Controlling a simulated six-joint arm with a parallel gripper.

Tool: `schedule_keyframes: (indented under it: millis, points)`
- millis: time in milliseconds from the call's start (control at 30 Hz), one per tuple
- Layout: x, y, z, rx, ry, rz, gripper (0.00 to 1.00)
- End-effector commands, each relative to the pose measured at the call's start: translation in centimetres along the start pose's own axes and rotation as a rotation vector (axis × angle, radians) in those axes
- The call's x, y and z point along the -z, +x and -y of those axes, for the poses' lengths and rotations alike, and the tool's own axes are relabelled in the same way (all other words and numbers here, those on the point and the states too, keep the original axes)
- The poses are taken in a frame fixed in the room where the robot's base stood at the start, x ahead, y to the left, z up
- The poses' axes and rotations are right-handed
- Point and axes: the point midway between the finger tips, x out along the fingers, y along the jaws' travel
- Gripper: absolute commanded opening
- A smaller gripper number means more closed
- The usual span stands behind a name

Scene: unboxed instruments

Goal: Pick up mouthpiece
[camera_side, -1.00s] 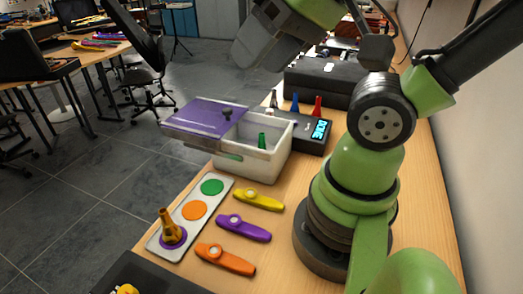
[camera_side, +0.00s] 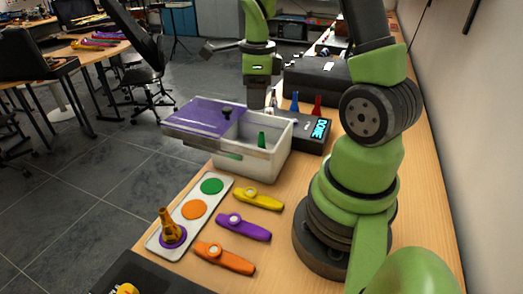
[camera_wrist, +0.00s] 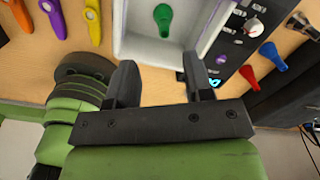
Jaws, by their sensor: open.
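Several cone-shaped pieces that look like mouthpieces are in view. A green one (camera_side: 262,139) lies in the white bin and also shows in the wrist view (camera_wrist: 163,17). A blue one (camera_side: 294,101) and a red one (camera_side: 317,105) stand behind the bin; the wrist view shows the blue (camera_wrist: 249,77) and the red (camera_wrist: 272,54). A gold one (camera_side: 168,225) stands on the tray's purple spot. A dark piece (camera_side: 227,112) is on the purple lid. My gripper (camera_wrist: 161,80) is open and empty, pointing down above the bin's far side.
The white bin (camera_side: 241,169) has a purple lid (camera_side: 198,117) partly over it. A dark device with a lit display (camera_side: 320,129) stands behind it. Yellow (camera_side: 258,199), purple (camera_side: 243,227) and orange (camera_side: 225,259) kazoos lie beside the spotted tray (camera_side: 165,247).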

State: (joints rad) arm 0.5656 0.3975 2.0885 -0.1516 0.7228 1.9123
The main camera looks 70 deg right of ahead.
Motion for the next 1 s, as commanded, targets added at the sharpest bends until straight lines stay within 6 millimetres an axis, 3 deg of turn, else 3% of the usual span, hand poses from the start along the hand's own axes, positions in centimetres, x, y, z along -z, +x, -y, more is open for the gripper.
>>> schedule_keyframes:
  millis: [200,800,1000]
  points:
    - [1.1,2.9,0.9,-0.036,0.187,-0.039,0.47]
    - [1.6,10.5,0.3,-0.037,0.188,-0.038,0.47]
    - [1.6,11.9,0.4,-0.034,0.187,-0.034,0.47]
